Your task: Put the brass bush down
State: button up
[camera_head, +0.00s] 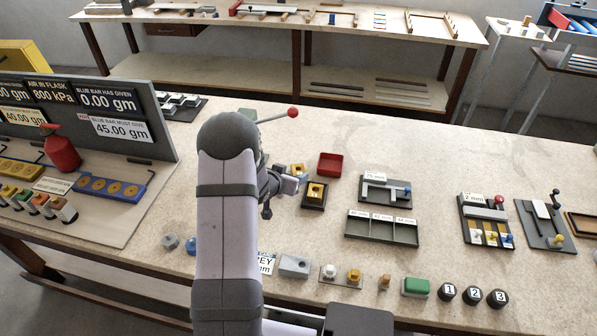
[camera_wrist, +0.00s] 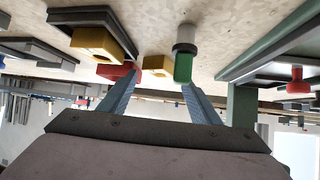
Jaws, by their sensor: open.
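My gripper (camera_head: 293,185) is open near the middle of the bench, just left of a brass-coloured piece (camera_head: 316,191) on a dark square base. A second brass-coloured piece (camera_head: 297,169) sits just behind the gripper. In the wrist view, one brass-coloured piece (camera_wrist: 157,65) shows beyond and between the spread fingers, and a larger one (camera_wrist: 97,42) lies to the left. No piece is visibly gripped. I cannot tell which of these is the brass bush.
A red tray (camera_head: 330,164) stands behind the dark base. A grey three-part tray (camera_head: 382,229) and a gauge stand (camera_head: 385,190) lie to the right. Along the front edge are a green block (camera_head: 416,287) and numbered black knobs (camera_head: 473,295).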

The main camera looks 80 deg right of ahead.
aim_at(297, 171)
jog(key=shift+p+x, duration=0.95)
jog(key=shift+x, duration=1.65)
jog(key=shift+c, duration=0.3)
jog(key=c, duration=1)
jog(key=shift+r, duration=0.1)
jog(key=shift+r+b, duration=0.65)
jog(key=shift+r, duration=4.35)
